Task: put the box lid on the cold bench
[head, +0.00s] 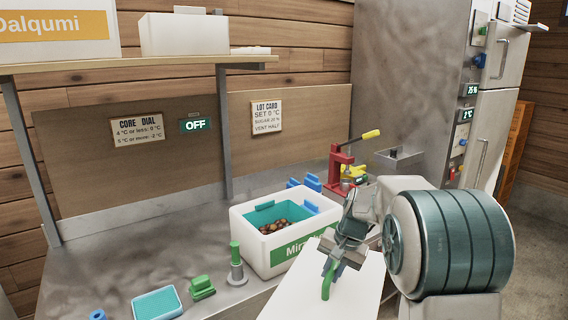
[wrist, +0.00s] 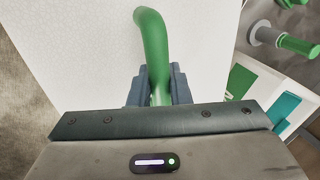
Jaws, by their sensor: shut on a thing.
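The box lid (head: 350,299) is a flat white panel with a green bent handle. In the head view it is at the bottom centre, in front of the box. My gripper (head: 335,264) is shut on the lid's green handle (head: 326,283). In the wrist view the handle (wrist: 153,42) rises between the two dark fingers, with the white lid (wrist: 75,60) behind it. The cold bench (head: 135,254) is the grey metal top along the wall. The open white box (head: 273,255) stands on it with brown chestnuts inside. My arm hides part of the bench on the right.
A green-handled tool (head: 236,265), a green clip-like item (head: 202,287) and a blue-topped tray (head: 157,303) are along the bench front. A shelf (head: 130,64) hangs above. The left-middle of the bench is clear.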

